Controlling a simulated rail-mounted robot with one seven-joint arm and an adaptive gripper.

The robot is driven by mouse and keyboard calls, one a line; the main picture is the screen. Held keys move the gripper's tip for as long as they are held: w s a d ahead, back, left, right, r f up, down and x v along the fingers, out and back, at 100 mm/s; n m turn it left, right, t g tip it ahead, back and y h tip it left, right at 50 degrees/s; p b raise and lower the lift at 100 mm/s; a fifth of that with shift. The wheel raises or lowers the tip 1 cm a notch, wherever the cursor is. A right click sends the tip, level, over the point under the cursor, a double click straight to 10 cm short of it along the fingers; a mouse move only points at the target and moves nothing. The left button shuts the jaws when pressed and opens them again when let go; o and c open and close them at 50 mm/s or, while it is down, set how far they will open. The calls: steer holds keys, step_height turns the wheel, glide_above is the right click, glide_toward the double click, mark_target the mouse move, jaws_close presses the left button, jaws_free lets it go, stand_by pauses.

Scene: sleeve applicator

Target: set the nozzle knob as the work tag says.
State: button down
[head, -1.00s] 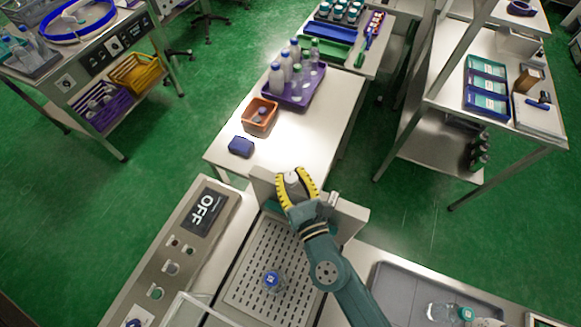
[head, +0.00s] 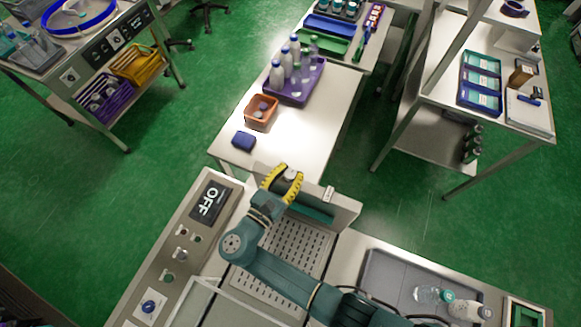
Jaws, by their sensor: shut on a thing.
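The nozzle knob (head: 292,174) is a small pale grey knob on top of the light grey applicator housing (head: 345,214). My gripper (head: 287,178) has yellow ribbed fingers and is shut on the knob, coming from the left front. The fingers hide part of the knob, and I cannot read its setting. A small pale piece (head: 328,193) stands on the housing to the right of the knob; I cannot tell whether it is the work tag. No readable tag text shows. A dark panel (head: 208,201) on the left console reads OFF.
My arm crosses the perforated deck (head: 300,243). A grey tray (head: 385,273) with bottles (head: 466,309) lies at the right. Behind the housing, a table (head: 320,125) holds a blue block (head: 243,141), an orange bin (head: 261,113) and a purple tray of bottles (head: 293,92).

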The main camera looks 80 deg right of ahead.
steer(key=m+g+y, duration=0.2)
steer(key=m+g, duration=0.1)
steer(key=g, duration=0.1)
steer(key=shift+r, duration=0.15)
steer(key=shift+m+g+y, duration=0.5)
steer(key=shift+g, duration=0.3)
steer(key=shift+m+g+y+p, duration=0.65)
steer(key=shift+m+g+y, duration=0.05)
steer(key=shift+m+g, duration=0.1)
stand_by(1.1)
steer(key=c, duration=0.7)
jaws_free()
steer(key=shift+f, duration=0.25)
